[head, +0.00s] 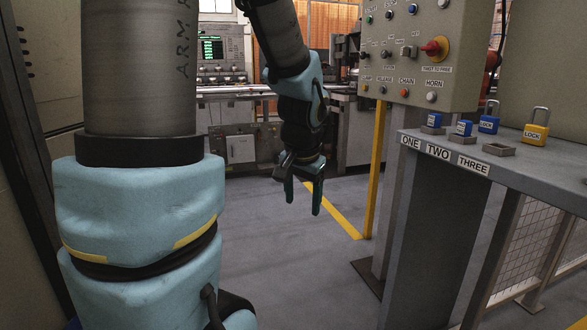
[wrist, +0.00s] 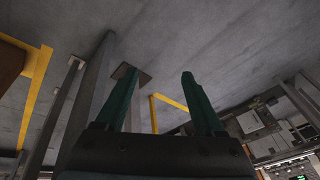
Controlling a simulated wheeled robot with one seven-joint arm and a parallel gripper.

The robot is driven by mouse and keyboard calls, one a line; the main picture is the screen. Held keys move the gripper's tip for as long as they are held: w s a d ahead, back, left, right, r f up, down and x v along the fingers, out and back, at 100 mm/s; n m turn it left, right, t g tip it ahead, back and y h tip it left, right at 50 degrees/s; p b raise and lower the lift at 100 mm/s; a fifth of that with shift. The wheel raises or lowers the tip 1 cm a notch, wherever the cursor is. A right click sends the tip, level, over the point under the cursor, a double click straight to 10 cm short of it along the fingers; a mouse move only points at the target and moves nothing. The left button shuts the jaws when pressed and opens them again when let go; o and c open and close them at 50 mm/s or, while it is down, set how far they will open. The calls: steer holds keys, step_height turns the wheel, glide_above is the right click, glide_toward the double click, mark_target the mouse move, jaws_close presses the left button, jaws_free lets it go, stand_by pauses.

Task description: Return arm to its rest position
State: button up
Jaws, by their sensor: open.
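My gripper (head: 303,199) hangs in the middle of the head view, fingers pointing down over open floor. Its two green fingers are apart with nothing between them. In the wrist view my gripper (wrist: 160,95) also shows open and empty, with grey floor behind the fingers. My arm comes down from the top of the head view, with the large arm link at the left. The gripper is apart from the table and the control panel.
A grey table (head: 560,172) at the right holds blue locks (head: 488,122) and a yellow lock (head: 536,131). Machines (head: 240,148) line the back. The floor (head: 300,270) below is clear.

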steer(key=s+a+f+n+g, duration=0.1)
steer(key=s+a+f+n, duration=0.45)
steer(key=a, duration=0.35)
step_height(320, 180, down, 10)
steer(key=s+g+b, duration=0.1)
steer(key=s+b, duration=0.1)
steer(key=b, duration=0.8)
step_height(320, 180, up, 36)
steer(key=p, duration=3.6)
